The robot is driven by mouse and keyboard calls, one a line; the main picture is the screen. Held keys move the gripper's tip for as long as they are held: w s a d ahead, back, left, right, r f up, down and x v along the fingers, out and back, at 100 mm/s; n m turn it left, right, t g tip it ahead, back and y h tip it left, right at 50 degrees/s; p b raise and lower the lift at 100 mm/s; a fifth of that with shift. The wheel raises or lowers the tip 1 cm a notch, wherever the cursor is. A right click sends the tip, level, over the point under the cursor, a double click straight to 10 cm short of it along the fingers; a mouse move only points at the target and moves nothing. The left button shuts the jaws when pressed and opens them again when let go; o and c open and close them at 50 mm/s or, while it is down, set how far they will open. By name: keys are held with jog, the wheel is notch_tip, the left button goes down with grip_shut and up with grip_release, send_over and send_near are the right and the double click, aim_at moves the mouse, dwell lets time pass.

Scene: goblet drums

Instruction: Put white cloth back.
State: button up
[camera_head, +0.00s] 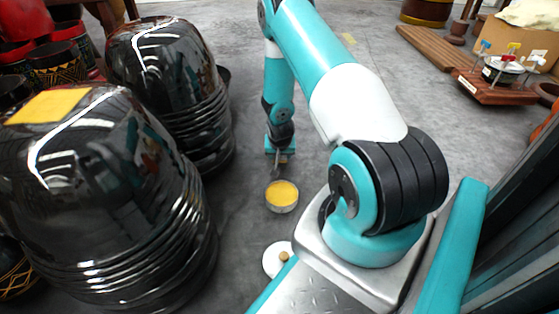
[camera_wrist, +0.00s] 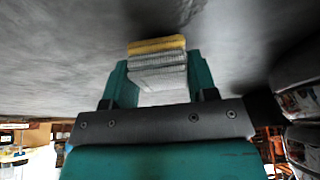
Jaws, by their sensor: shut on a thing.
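My gripper (camera_head: 281,152) is low over the grey floor beyond the yellow-filled tin. In the wrist view my gripper (camera_wrist: 158,82) is shut on a pale, ribbed, folded-looking piece (camera_wrist: 158,72) with a yellow far edge. In the head view the held piece is too small to make out. A separate cream-white cloth (camera_head: 530,13) lies crumpled on a cardboard box (camera_head: 505,45) at the far right, well away from my gripper.
Stacked glossy black drum shells (camera_head: 105,190) stand at the left, one with a yellow cloth (camera_head: 48,106) on top. The round tin (camera_head: 282,197) and a white disc with a knob (camera_head: 274,262) are on the floor. A wooden board with tools (camera_head: 505,85) is at the right.

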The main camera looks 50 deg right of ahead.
jog(key=shift+f, duration=0.55)
jog(key=o, duration=0.8)
jog(key=shift+r, duration=0.15)
jog(key=shift+r+p, duration=0.4)
jog(key=shift+p, duration=0.05)
jog(key=p+v, duration=0.9)
jog(key=v, duration=0.2)
jog(key=shift+s+a, duration=0.15)
jog(key=shift+a, duration=0.05)
jog(key=shift+r, duration=0.1)
